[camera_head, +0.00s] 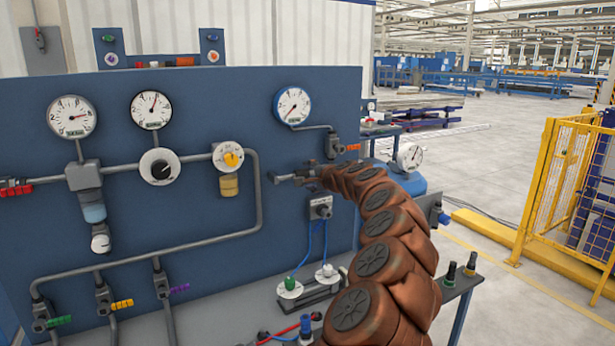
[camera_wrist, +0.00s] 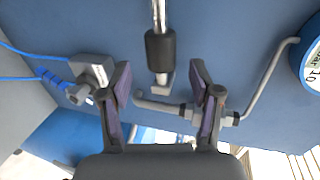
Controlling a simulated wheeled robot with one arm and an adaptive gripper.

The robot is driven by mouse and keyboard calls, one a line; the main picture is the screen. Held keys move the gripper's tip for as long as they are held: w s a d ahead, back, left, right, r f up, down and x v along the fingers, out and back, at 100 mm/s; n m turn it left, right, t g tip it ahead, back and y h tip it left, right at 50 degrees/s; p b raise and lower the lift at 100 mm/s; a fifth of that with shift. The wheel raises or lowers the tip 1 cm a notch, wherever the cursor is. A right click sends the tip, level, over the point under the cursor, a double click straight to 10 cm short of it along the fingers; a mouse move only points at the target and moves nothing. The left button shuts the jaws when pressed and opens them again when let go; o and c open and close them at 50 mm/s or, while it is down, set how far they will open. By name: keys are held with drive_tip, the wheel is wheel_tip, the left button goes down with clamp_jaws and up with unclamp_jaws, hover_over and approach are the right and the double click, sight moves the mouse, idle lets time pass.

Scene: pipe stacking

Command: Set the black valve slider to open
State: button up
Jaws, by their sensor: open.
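In the wrist view, a black cylindrical sleeve (camera_wrist: 160,52) sits on a bare metal rod that runs up out of the top edge. It looks like the black valve slider, though I see no marking for open or closed. My gripper (camera_wrist: 162,84) is open, its dark, purple-sided fingers either side of the rod's lower end. The sleeve lies just beyond the fingertips, and I cannot tell whether anything touches. In the head view, my gripper (camera_head: 290,177) is at the right part of the blue panel, and my arm and fingers hide the slider's details.
A blue-rimmed gauge (camera_head: 292,105) is above my gripper, piped to a grey valve (camera_head: 332,146). A socket with blue cables (camera_head: 320,208) is just below. A grey pipe (camera_head: 256,190) runs to the left. Open floor lies at the right before a yellow fence (camera_head: 560,185).

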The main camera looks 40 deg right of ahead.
drive_tip(key=shift+v, duration=3)
